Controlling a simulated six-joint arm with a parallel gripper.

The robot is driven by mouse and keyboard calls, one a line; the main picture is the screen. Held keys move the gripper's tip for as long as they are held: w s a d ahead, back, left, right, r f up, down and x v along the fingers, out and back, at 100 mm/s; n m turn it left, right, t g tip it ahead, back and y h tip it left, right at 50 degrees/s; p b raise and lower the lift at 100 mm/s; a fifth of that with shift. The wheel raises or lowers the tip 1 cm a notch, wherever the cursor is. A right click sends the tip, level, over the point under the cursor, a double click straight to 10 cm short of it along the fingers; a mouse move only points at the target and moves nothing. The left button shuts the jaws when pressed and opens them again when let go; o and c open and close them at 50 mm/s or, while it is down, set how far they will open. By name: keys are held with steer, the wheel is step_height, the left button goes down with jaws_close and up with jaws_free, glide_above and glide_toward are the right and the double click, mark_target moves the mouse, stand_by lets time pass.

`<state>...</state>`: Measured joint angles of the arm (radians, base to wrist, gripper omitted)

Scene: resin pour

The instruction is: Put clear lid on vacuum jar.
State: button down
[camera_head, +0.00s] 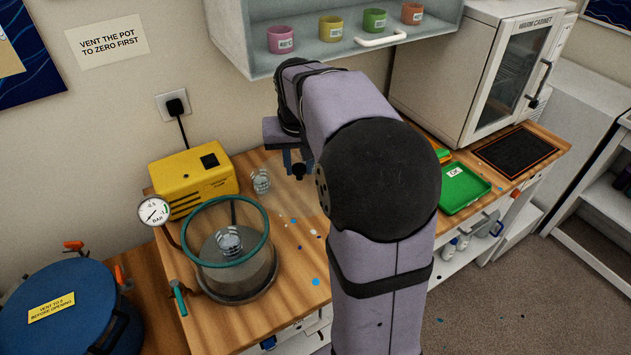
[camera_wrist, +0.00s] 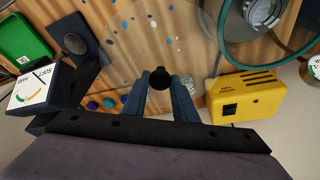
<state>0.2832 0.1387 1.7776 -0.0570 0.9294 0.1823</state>
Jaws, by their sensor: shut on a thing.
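The vacuum jar (camera_head: 240,280) stands on the wooden bench at left centre, open at the top. It has a teal rim and a clear cup (camera_head: 229,242) inside. In the wrist view the jar (camera_wrist: 290,50) is at the top right. My gripper (camera_head: 298,165) is above the bench, right of the jar and apart from it. In the wrist view my gripper (camera_wrist: 165,88) has its blue fingers shut on the black knob of the clear lid (camera_wrist: 160,77). The lid's transparent disc is barely visible, and my arm hides part of that area in the head view.
A yellow pump box (camera_head: 193,180) and a pressure gauge (camera_head: 154,211) stand behind and left of the jar. A second clear cup (camera_head: 261,181) stands on the bench near my gripper. A blue pot (camera_head: 70,310) is at far left. A green tray (camera_head: 465,188) lies at right.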

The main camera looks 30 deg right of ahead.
mark_target(288, 212)
steer(key=a+r, duration=0.1)
steer(key=a+r+n, duration=0.1)
steer(key=shift+w+a+r, duration=0.1)
steer(key=shift+w+r, duration=0.25)
steer(key=s+a+n+p, duration=0.1)
steer(key=s, duration=0.1)
steer(key=s+a+n+y, duration=0.1)
steer(key=s+a, duration=0.1)
steer(key=s, duration=0.1)
steer(key=s+a+n+p, duration=0.1)
steer(key=s+n, duration=0.1)
steer(key=shift+s+a+p, duration=0.3)
steer(key=shift+s, duration=0.05)
steer(key=w+a+r+p, duration=0.2)
steer(key=a+p, duration=0.2)
steer(key=a, duration=0.2)
steer(key=w+a+r+p, duration=0.2)
steer(key=a+p, duration=0.1)
steer(key=a, duration=0.3)
steer(key=shift+w+a+p, duration=0.3)
steer(key=shift+a+p, duration=0.05)
steer(key=shift+a, duration=0.05)
steer(key=shift+r, duration=0.1)
step_height(288, 212, down, 7)
steer(key=b, duration=0.5)
steer(key=shift+f+b, duration=0.55)
steer(key=shift+b, duration=0.1)
